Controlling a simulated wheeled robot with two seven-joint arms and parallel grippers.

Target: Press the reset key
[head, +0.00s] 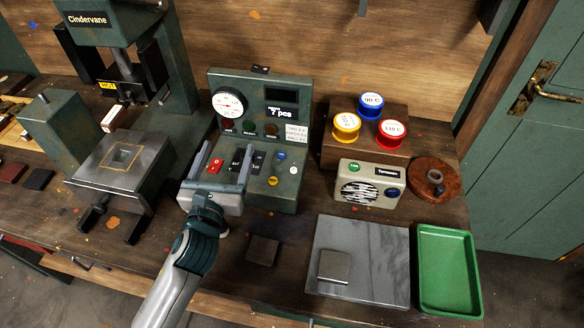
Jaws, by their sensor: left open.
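A green control box (288,190) stands mid-bench. Its sloped face carries a red switch (215,166), black switches (257,162), and blue (282,156), yellow (272,181) and white (293,170) buttons. I cannot read which one is marked reset. Its upright back panel (290,122) has a round dial (229,104), a dark display and a "7 pcs" label. My left gripper (228,152) is open over the left part of the sloped face, its fingers either side of the red switch. Whether it touches is unclear. The palm hides the face's lower left. My right gripper is out of view.
A "Cindervane" press (180,65) with a "HOT" label stands left. Right are three coloured tins (393,133) on a wooden block, a cream radio (355,182), a round wooden piece (436,192), a grey slab (385,262) and a green tray (448,312). A dark square (262,250) lies in front.

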